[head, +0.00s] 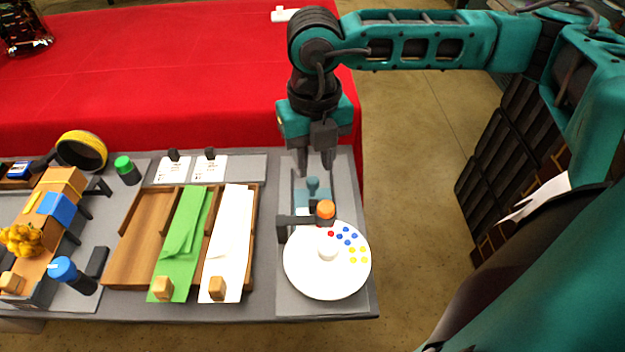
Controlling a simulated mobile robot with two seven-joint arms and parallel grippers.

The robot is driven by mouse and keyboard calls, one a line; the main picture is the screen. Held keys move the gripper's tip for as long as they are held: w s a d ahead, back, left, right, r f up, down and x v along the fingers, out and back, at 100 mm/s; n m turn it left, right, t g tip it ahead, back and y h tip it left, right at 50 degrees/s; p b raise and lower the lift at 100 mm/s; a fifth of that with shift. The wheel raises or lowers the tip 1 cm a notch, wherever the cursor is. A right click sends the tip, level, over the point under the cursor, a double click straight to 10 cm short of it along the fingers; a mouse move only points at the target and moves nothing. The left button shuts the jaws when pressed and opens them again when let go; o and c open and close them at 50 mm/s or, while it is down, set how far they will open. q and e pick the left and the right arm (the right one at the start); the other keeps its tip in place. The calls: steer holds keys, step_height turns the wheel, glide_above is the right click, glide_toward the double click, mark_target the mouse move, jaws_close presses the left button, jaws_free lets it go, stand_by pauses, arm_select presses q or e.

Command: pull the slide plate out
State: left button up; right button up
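A small blue-grey slide piece with an upright knob (313,186) sits in a channel on the grey base plate (345,185) at the right end of the table. I take this to be the slide plate; its front part is hidden by a dark bracket with an orange cap (325,209). My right gripper (316,170) points down just above and behind the knob. Its two fingers are apart, with nothing visible between them. I cannot tell whether they touch the knob. My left gripper is not in view.
A white round disc (310,278) with coloured dots lies in front of the bracket. To the left is a wooden tray (140,250) with green (185,240) and white (226,240) sheets. A red-covered table (180,60) stands behind. Floor shows at right.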

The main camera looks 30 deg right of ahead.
mark_target(314, 180)
step_height(314, 180, down, 7)
steer(key=shift+r, duration=0.2)
jaws_close()
stand_by(0.3)
steer(key=shift+w, duration=0.1)
